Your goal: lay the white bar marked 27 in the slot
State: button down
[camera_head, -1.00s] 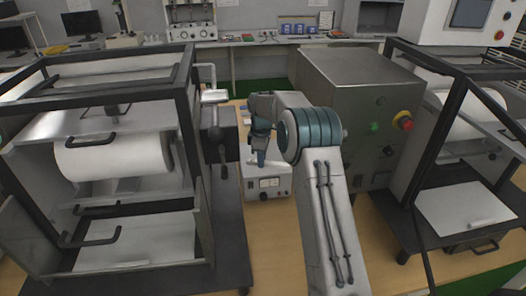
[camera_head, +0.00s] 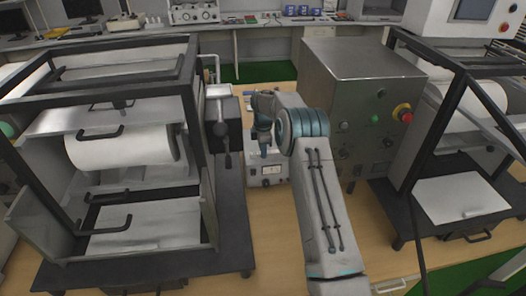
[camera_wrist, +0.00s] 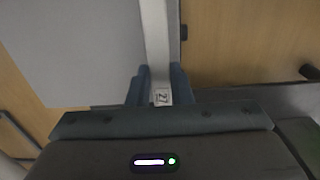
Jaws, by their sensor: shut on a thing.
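In the wrist view, the white bar marked 27 (camera_wrist: 156,40) is between the two blue-grey fingers of my gripper (camera_wrist: 158,83). The gripper is shut on it near its labelled end. The "27" label shows just between the fingers, and the bar runs up and out of the top of the picture. In the head view, my arm's blue-grey end points down over a small white box with a meter (camera_head: 267,172). The fingers and the bar are hard to make out there. I cannot pick out the slot in either view.
A black-framed machine with a white roll (camera_head: 120,150) stands left. A grey metal cabinet (camera_head: 360,70) with a red button is right of my arm. Another framed machine (camera_head: 462,200) stands far right. The wooden table (camera_head: 270,235) is bare in front. A bench runs along the back.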

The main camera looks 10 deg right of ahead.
jog(key=shift+f, duration=1)
jog(key=c, duration=1.3)
grip_release()
